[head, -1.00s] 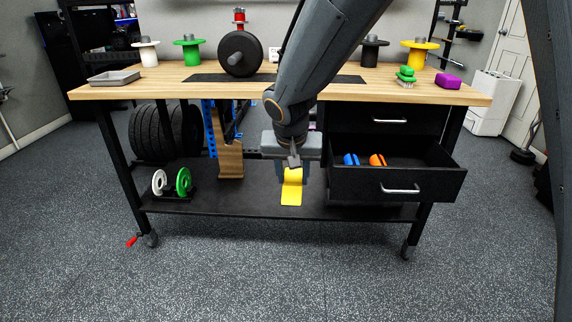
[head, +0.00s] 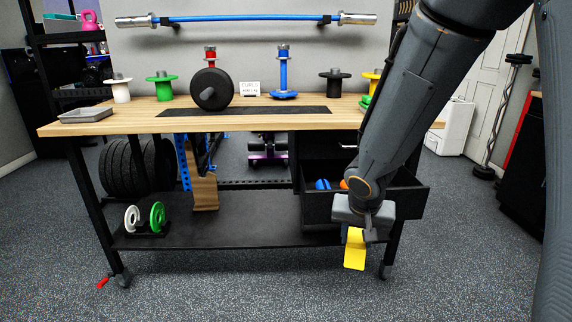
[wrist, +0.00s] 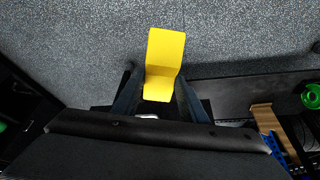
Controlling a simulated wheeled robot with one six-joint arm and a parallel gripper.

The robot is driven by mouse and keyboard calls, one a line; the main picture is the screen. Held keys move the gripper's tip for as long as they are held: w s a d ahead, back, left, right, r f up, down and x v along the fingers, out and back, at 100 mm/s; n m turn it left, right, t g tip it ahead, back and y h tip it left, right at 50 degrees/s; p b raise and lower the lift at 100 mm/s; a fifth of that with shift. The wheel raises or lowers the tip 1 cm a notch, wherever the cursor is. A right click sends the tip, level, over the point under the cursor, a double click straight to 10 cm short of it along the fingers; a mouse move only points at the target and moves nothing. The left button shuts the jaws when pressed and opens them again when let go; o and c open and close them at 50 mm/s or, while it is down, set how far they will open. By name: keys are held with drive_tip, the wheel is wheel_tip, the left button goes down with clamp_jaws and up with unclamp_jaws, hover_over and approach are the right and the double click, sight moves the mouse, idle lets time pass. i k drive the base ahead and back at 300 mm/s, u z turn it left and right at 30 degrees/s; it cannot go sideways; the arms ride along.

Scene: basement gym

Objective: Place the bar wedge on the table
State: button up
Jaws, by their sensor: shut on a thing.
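The bar wedge is a bright yellow angled piece (head: 355,251). It hangs below my gripper (head: 362,228) in the head view, in front of the lower shelf's right end and above the floor. In the wrist view the yellow wedge (wrist: 164,62) sits between the two dark fingers (wrist: 160,92), which are shut on its near end. The table (head: 120,124) has a light wooden top with a dark mat strip on it. The wedge is lower than the table top and apart from it. My arm hides the table's right part.
An open drawer (head: 412,203) with blue and orange items juts out just behind my gripper. On the table top stand a grey tray (head: 85,115), a black weight plate (head: 211,89) and several coloured plate stands. The front left of the top is clear.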

sight(271, 110)
drive_tip(key=u, duration=1.85)
drive_tip(key=i, duration=1.35)
drive_tip(key=z, duration=1.55)
